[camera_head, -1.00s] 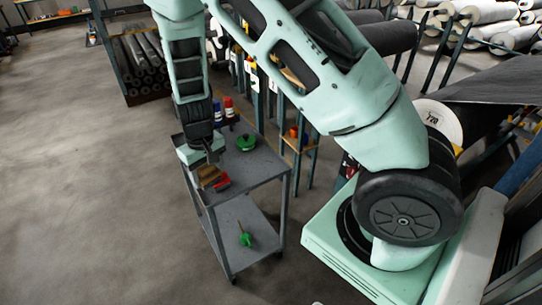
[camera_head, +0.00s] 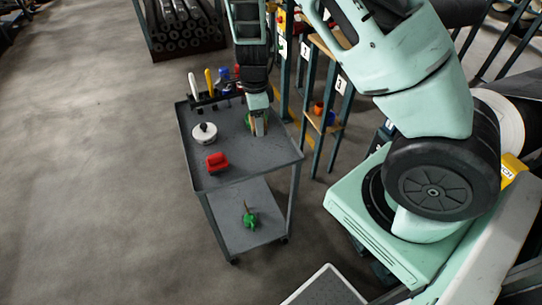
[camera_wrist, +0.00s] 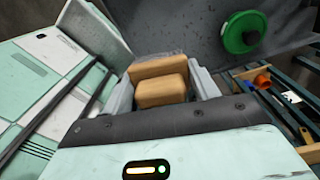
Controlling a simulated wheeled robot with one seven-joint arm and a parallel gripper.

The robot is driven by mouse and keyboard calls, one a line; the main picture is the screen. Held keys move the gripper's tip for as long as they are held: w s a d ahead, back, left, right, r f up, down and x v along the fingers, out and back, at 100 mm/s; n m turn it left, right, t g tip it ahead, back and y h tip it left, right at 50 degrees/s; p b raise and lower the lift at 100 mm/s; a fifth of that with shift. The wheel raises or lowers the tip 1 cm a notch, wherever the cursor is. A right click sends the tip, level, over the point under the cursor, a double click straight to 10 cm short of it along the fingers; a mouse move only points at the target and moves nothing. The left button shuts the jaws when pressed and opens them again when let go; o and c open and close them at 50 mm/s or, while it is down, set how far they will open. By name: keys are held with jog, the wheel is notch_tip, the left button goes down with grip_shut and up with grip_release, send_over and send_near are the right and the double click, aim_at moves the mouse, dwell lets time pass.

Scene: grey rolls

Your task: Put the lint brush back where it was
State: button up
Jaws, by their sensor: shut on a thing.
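The lint brush, a tan wooden block in the wrist view (camera_wrist: 162,92), sits between both fingers of my gripper (camera_wrist: 163,82). In the head view my gripper (camera_head: 258,124) is over the right side of the cart's grey top (camera_head: 235,178), and only a little of the tan brush shows at its tip. My gripper is shut on the brush. A green round thing (camera_wrist: 243,32) lies on the grey surface ahead in the wrist view; in the head view my arm mostly hides it. I cannot tell whether the brush touches the top.
On the cart top are a white round thing (camera_head: 204,134), a red object (camera_head: 217,162) and a black holder (camera_head: 212,100) with upright handles. A green tool (camera_head: 249,217) lies on the lower shelf. A shelf post (camera_head: 314,110) stands close right of the cart.

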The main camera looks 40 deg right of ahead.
aim_at(265, 120)
jog(key=m, duration=0.3)
jog(key=d+f+m+b, duration=0.1)
jog(key=m, duration=0.1)
jog(key=d+m, duration=0.1)
jog(key=m, duration=0.2)
jog(key=shift+s+d+f+m+b, duration=0.2)
jog(key=shift+f+m+b, duration=0.1)
jog(key=shift+f, duration=0.1)
jog(key=f+m+b, duration=0.1)
jog(key=f+m, duration=0.1)
jog(key=f, duration=0.1)
jog(key=d+f+m+b, duration=0.1)
jog(key=f+m, duration=0.1)
jog(key=f, duration=0.2)
jog(key=f+m, duration=0.3)
jog(key=shift+s+d+f+b, duration=0.15)
jog(key=shift+d+f+b, duration=0.2)
jog(key=shift+d+b, duration=0.05)
jog(key=shift+f, duration=0.15)
jog(key=o, duration=0.9)
jog(key=shift+o, duration=0.2)
